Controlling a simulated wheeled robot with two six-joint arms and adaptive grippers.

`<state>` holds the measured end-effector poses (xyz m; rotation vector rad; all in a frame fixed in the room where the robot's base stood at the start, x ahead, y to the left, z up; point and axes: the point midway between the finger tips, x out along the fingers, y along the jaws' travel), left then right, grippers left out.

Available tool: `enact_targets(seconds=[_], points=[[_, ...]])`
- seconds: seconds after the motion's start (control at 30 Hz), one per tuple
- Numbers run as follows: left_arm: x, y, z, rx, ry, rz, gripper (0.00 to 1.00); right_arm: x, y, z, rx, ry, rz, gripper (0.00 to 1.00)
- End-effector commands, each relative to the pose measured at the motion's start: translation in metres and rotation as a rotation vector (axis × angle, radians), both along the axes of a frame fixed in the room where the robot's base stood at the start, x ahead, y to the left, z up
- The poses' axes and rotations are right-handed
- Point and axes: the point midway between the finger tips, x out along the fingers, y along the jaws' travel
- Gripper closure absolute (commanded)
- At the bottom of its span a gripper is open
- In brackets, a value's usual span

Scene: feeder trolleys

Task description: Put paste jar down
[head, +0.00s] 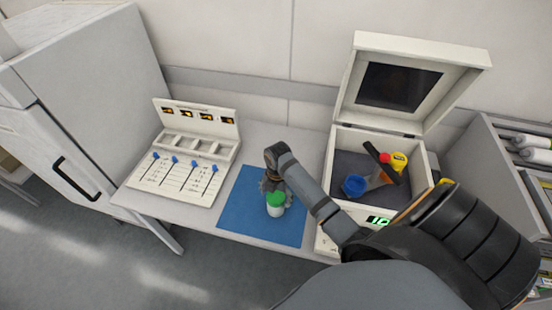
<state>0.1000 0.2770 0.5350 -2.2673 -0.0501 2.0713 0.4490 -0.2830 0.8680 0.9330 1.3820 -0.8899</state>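The paste jar (275,208) is a small white jar with a green lid, upright over the blue mat (240,213) on the table. My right gripper (274,190) reaches in from the right, with its fingers close about the jar near the lid. It looks shut on the jar, though the fingers are small and partly hidden. I cannot tell whether the jar's base touches the mat. My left gripper is not in view.
A white open-lidded box (341,165) on the right holds a blue-topped jar (354,186), a yellow jar (398,161) and other items. A white panel rack (172,187) with blue sliders stands left of the mat. A grey cabinet (85,85) is at far left.

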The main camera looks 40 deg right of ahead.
Motion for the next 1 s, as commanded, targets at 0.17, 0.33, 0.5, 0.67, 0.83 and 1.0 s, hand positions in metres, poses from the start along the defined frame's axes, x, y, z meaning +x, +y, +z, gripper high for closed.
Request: enact_targets(seconds=[0.17,0.33,0.5,0.67,0.83,1.0], points=[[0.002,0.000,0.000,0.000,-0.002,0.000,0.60,0.000,0.000,0.000,0.000,0.000,0.000,0.15],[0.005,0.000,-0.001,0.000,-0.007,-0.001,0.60,0.001,-0.001,0.007,-0.001,-0.003,0.000,0.15],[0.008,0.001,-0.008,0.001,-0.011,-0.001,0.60,0.002,-0.002,0.042,-0.002,-0.007,0.001,0.15],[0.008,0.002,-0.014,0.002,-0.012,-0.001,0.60,0.001,-0.003,0.083,-0.003,-0.007,0.001,0.15],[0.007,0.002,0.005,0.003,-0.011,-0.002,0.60,0.000,-0.003,0.120,0.000,0.000,-0.001,0.15],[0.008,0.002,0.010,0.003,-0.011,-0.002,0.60,0.000,-0.003,0.124,0.000,0.000,-0.001,0.15]])
